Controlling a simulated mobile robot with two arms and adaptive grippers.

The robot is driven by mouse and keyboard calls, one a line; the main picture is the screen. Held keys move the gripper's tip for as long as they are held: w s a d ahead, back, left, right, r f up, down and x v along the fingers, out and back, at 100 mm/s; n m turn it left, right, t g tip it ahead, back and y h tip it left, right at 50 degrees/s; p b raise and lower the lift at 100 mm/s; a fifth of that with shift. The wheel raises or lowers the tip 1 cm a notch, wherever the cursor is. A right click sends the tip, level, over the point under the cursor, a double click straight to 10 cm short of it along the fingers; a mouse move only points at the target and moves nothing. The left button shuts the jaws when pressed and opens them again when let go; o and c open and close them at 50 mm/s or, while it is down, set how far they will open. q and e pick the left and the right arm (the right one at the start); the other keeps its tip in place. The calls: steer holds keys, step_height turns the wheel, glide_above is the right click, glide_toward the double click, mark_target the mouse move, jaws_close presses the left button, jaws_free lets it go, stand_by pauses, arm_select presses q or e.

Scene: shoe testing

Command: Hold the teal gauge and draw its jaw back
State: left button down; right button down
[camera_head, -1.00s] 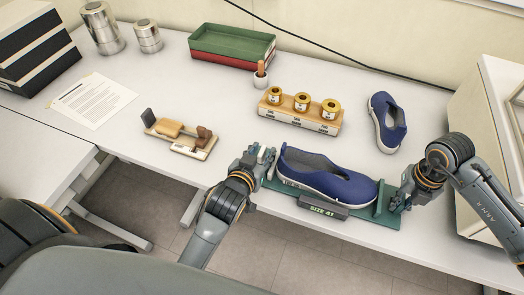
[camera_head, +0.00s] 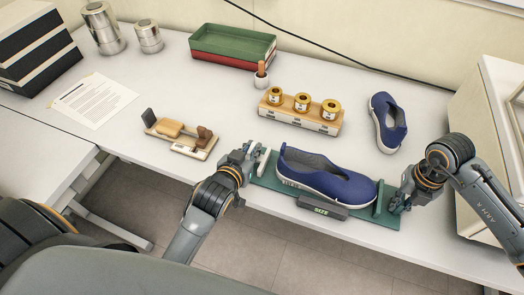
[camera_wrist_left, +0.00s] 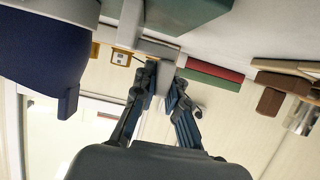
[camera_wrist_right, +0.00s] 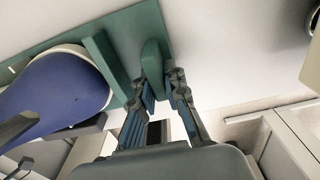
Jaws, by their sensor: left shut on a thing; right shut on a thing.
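The teal gauge (camera_head: 387,219) lies along the front edge of the table, with a navy shoe (camera_head: 325,176) on it. Its pale jaw (camera_head: 263,162) stands upright at the left end, apart from the shoe; it also shows in the left wrist view (camera_wrist_left: 165,78). My left gripper (camera_head: 251,157) is shut on the jaw. My right gripper (camera_head: 400,196) is shut on the upright teal tab (camera_wrist_right: 152,62) at the gauge's right end. A dark display (camera_head: 321,210) on the front side has short green text, too small to read surely.
A second navy shoe (camera_head: 388,122) lies behind right. A wooden block with several gold weights (camera_head: 302,101) stands behind the gauge. A wooden device (camera_head: 181,136) lies to the left, with clear table between. Stacked green and red trays (camera_head: 232,46) are at the back.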

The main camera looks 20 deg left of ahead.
arm_select(q)
steer(key=a, duration=0.3)
steer(key=shift+a, duration=0.25)
steer(key=shift+d, duration=0.1)
arm_select(e)
steer(key=shift+d, duration=0.2)
arm_select(q)
steer(key=c, duration=1.4)
jaws_free()
steer(key=shift+o, duration=0.2)
arm_select(e)
steer(key=shift+a, duration=0.1)
arm_select(q)
steer(key=shift+s+d+r, duration=0.1)
steer(key=shift+s, duration=0.2)
steer(key=v, duration=1.1)
steer(key=shift+s, duration=0.15)
steer(key=shift+r, duration=0.15)
